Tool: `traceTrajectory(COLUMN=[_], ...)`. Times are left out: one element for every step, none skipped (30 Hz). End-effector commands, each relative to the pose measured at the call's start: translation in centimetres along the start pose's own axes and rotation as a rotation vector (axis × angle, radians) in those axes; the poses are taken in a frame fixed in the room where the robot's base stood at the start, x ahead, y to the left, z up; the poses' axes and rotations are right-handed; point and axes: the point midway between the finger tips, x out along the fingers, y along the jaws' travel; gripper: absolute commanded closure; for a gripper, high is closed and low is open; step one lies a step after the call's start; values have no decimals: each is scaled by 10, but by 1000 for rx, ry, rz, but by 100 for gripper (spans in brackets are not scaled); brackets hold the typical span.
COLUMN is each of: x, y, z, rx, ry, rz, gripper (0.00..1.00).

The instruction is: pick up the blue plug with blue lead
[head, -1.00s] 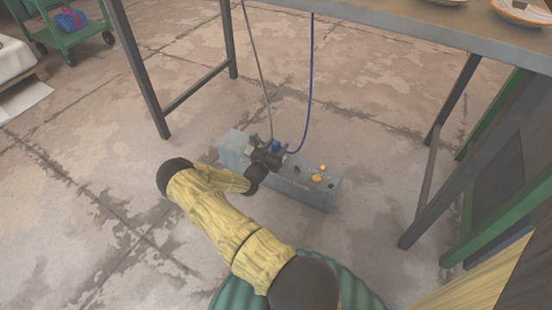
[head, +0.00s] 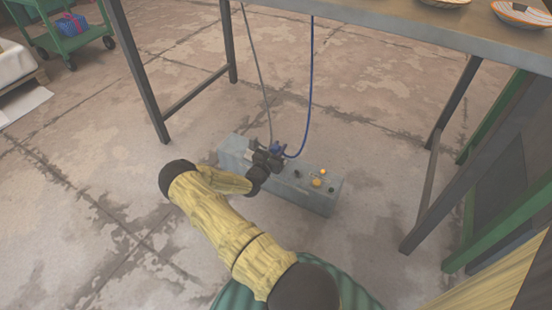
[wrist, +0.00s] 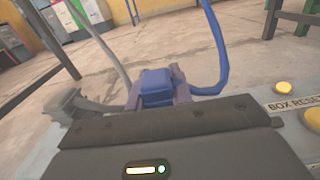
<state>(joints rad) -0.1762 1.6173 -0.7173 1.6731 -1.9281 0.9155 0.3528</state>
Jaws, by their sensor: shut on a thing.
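The blue plug (wrist: 156,84) sits between the fingers of my gripper (wrist: 155,92) in the wrist view. Its blue lead (wrist: 221,50) bends out to the right and rises. In the head view my gripper (head: 272,155) is at the top of the grey box, shut on the blue plug (head: 276,147), and the lead (head: 311,80) runs up to the table. The grey box (head: 312,195) stands on the floor. Whether the plug still sits in a socket is hidden by my gripper.
A grey lead (head: 257,75) and its grey plug (wrist: 72,98) are close on the left of my gripper. An amber lamp (head: 323,171) and an amber button (head: 316,183) are on the box's right part.

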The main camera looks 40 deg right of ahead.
Motion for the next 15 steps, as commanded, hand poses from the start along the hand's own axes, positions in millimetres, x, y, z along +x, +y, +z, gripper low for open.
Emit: traceTrajectory(x=[0, 0, 0, 0, 0, 0, 0, 0, 0, 0, 0, 0, 0, 0, 0], y=[0, 0, 0, 0, 0, 0, 0, 0, 0, 0, 0, 0, 0, 0, 0], z=[0, 0, 0, 0, 0, 1, 2, 3, 6, 8, 11, 16, 20, 24, 30], rx=[0, 0, 0, 0, 0, 0, 0, 0, 0, 0, 0, 0, 0, 0, 0], ry=[0, 0, 0, 0, 0, 0, 0, 0, 0, 0, 0, 0, 0, 0, 0], rz=[0, 0, 0, 0, 0, 0, 0, 0, 0, 0, 0, 0, 0, -1, -1], gripper=[100, 100, 100, 100, 100, 100, 100, 100, 100, 100, 100, 100, 100, 100, 100])
